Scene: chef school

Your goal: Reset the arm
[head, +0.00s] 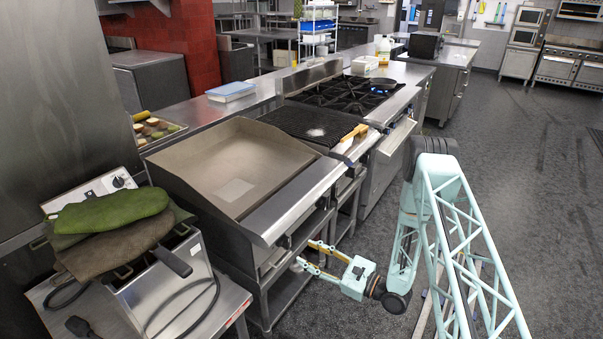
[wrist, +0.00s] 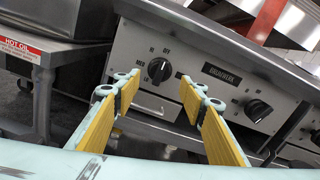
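My gripper (head: 312,258) is at the lower middle of the head view, in front of the flat griddle (head: 228,170). Its two fingers with yellow pads are apart, with nothing between them. In the wrist view my gripper (wrist: 165,95) points at the griddle's front panel (wrist: 205,75), which fills the middle of that view. A black knob (wrist: 159,70) shows between the fingertips, beyond them, and another knob (wrist: 257,110) is to the right. I cannot tell how far the fingertips are from the panel.
A fryer (head: 165,290) with green and brown cloths (head: 110,210) over it stands at the left on a steel table. The floor (head: 500,150) to the right is clear.

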